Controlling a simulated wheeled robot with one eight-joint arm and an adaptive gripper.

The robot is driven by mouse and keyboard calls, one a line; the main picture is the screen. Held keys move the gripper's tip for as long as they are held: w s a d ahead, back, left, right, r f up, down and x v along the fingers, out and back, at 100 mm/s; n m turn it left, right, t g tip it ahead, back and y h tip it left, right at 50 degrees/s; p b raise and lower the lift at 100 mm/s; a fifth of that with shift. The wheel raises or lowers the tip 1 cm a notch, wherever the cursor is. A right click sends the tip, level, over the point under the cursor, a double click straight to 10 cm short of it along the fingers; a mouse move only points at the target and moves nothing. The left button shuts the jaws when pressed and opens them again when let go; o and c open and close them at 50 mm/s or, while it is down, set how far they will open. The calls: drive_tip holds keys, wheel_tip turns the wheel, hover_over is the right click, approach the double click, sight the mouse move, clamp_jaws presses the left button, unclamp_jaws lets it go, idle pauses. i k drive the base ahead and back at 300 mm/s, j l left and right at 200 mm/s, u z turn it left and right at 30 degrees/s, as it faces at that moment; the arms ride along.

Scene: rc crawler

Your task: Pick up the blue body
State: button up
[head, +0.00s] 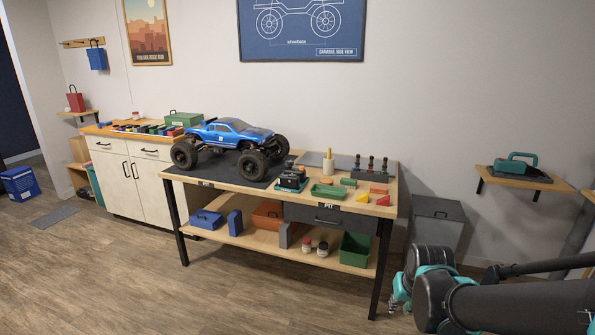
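The blue body (229,130) is the shell of a toy truck with big black wheels. The truck stands upright on a dark mat (233,170) on the left part of the wooden workbench (220,185). The body appears to sit on the chassis.
A green tray (328,191), a screwdriver rack (370,170) and small coloured blocks fill the bench's right side. Boxes and bins sit on the lower shelf (262,240). A white cabinet (130,180) stands left, a grey bin (437,222) right. The floor in front is clear.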

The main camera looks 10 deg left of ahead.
sight(225, 131)
drive_tip(key=i+j+u, duration=0.15)
drive_tip(key=i+u, duration=0.55)
drive_tip(key=u, duration=0.25)
drive_tip(key=i+u, duration=0.55)
drive_tip(key=i, duration=0.7)
drive_tip(key=j, duration=0.05)
